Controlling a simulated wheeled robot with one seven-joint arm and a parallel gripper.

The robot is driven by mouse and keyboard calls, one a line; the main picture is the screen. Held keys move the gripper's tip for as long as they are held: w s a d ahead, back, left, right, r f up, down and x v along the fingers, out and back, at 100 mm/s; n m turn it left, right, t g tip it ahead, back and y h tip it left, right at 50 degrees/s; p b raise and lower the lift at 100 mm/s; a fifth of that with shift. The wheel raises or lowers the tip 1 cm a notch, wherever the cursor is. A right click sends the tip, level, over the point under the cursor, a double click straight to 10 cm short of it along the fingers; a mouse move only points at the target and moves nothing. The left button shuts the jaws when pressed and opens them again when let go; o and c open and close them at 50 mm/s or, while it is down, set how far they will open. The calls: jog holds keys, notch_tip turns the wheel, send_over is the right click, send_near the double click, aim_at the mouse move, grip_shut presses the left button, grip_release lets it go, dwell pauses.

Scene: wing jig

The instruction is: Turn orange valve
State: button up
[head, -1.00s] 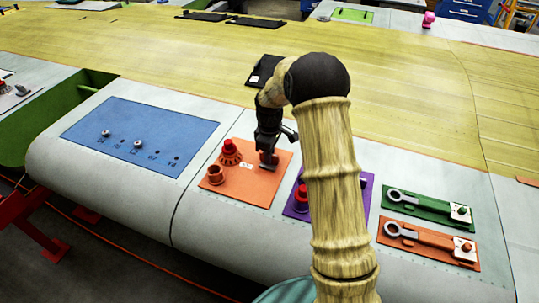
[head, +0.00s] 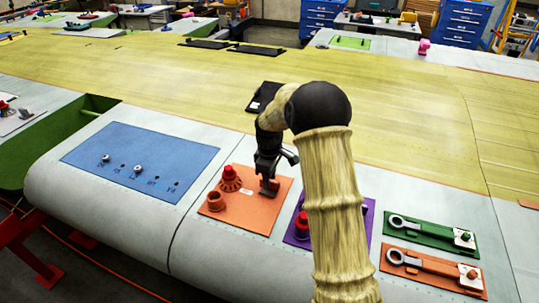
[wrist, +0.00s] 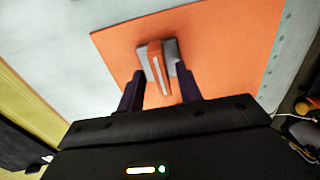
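The orange valve handle (wrist: 157,70) is a slim orange lever with a pale stripe, on a grey base on the orange panel. In the wrist view it lies between the two fingers of my gripper (wrist: 160,84), with one finger on each side. The fingers are apart and gaps show beside the lever. In the head view my gripper (head: 270,182) points down at the right part of the orange panel (head: 240,214). It hides most of the valve there.
Left on the orange panel are a red knob (head: 229,173) and a red-brown ring fitting (head: 216,201). A purple panel (head: 357,226), partly behind my arm, lies to the right. Green (head: 430,228) and orange-red (head: 425,260) wrench panels lie farther right. A blue panel (head: 140,160) is left.

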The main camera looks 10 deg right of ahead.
notch_tip(320, 180, up, 16)
jog(key=b, duration=0.3)
jog(key=shift+s, duration=0.1)
jog(key=s+f+m+t, duration=0.1)
jog(key=s+f+m, duration=0.4)
jog(key=s, duration=0.7)
jog(key=s+f+m+t, duration=0.1)
jog(key=s+f+m, duration=0.5)
jog(key=s, duration=0.7)
jog(key=shift+s+f+t, duration=0.15)
jog(key=shift+f+t, duration=0.15)
jog(key=shift+f, duration=0.1)
jog(key=shift+d, duration=0.1)
